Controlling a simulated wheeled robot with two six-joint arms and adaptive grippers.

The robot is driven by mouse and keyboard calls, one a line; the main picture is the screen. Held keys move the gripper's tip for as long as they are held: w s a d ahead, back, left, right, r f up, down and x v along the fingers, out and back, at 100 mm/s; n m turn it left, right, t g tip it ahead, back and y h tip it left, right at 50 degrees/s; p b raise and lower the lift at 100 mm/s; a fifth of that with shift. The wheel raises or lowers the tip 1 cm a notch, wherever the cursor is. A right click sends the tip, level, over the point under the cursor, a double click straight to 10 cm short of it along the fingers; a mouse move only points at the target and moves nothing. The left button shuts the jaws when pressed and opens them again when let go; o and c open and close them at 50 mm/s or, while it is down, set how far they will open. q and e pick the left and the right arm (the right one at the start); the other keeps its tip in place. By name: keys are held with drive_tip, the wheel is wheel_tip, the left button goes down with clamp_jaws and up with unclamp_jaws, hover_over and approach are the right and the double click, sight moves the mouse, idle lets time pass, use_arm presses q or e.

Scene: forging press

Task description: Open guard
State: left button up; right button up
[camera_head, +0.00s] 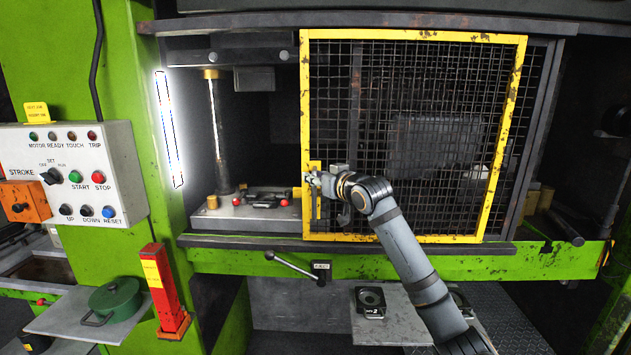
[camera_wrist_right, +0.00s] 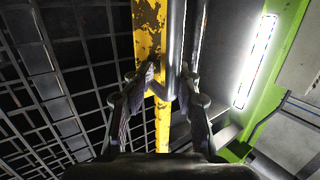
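The guard (camera_head: 411,35) is a yellow-framed wire mesh panel. It covers the right part of the press opening, and the left part is uncovered. Its left frame post also shows in the right wrist view (camera_wrist_right: 149,35). My right gripper (camera_head: 318,181) is at the handle on the guard's lower left edge. In the right wrist view, a grey handle bar (camera_wrist_right: 176,45) lies between the two spread fingers (camera_wrist_right: 167,80), with a gap still visible. Finger contact with the bar is unclear. My left gripper is not in view.
The control panel (camera_head: 70,165) is at the left, with a red post (camera_head: 163,285) below it. A lever (camera_head: 295,265) sticks out under the opening. A green pot (camera_head: 113,298) stands on a shelf at lower left. A lit strip (camera_head: 169,130) is left of the opening.

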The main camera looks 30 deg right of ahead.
drive_tip(key=shift+s+d+r+b, duration=0.1)
drive_tip(key=shift+s+r+b, duration=0.35)
drive_tip(key=shift+s+b, duration=0.2)
drive_tip(key=s+b, duration=1.1)
drive_tip(key=b, duration=0.1)
drive_tip(key=shift+s+a, duration=0.25)
drive_tip(key=shift+s, duration=0.1)
drive_tip(key=shift+f, duration=0.2)
